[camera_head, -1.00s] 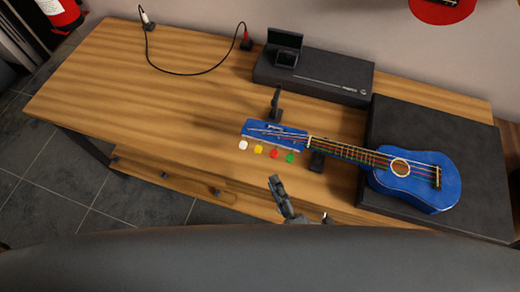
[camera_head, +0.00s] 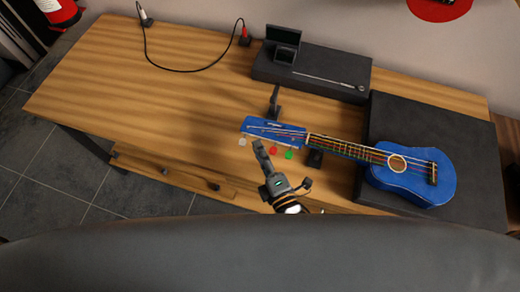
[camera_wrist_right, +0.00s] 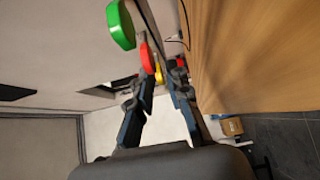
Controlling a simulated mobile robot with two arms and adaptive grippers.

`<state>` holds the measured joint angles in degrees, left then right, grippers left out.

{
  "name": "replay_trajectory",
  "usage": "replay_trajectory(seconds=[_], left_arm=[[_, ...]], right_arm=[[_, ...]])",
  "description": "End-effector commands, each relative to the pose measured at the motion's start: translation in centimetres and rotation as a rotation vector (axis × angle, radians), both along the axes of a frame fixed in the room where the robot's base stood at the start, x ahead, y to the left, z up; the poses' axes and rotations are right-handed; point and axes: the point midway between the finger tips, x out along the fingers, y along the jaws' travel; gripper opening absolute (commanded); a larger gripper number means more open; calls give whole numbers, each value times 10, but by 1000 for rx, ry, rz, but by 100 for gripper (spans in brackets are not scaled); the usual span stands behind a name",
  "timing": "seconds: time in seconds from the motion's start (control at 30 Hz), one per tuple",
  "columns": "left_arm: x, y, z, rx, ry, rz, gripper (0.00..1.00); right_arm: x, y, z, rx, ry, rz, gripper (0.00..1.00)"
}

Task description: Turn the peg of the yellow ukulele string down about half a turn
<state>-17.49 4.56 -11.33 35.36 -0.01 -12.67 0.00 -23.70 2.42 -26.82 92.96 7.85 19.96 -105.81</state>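The blue ukulele (camera_head: 415,178) lies with its body on a black block and its headstock (camera_head: 262,128) to the left. The pegs stick out along the headstock's near edge: white (camera_head: 242,142), red (camera_head: 273,149) and green (camera_head: 289,154). The yellow peg is hidden behind my right gripper (camera_head: 259,147) in the head view. In the right wrist view the yellow peg (camera_wrist_right: 158,79) shows partly, at the fingertips of my right gripper (camera_wrist_right: 162,82), beyond the green (camera_wrist_right: 121,25) and red (camera_wrist_right: 148,57) pegs. The fingers are apart; contact with the peg cannot be told. My left gripper is not in view.
The black block (camera_head: 470,125) fills the table's right side. A dark upright piece (camera_head: 274,100) stands behind the headstock, and a small black support (camera_head: 315,158) is under the neck. A long black case (camera_head: 330,78) lies at the back. The wooden table's left (camera_head: 120,85) is clear.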

Motion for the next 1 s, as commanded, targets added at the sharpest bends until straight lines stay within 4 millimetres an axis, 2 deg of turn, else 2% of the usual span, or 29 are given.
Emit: replay_trajectory(seconds=[0.27,0.43,0.6,0.97,1.0], left_arm=[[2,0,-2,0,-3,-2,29],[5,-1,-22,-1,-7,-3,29],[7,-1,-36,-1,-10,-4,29],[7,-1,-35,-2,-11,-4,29],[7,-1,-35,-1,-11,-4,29]], right_arm=[[0,0,-1,4,-2,0,0],[0,0,-8,99,-34,-1,0],[0,0,-7,208,-69,-1,0],[0,0,-2,237,-78,0,0],[0,0,-2,237,-78,0,12]])
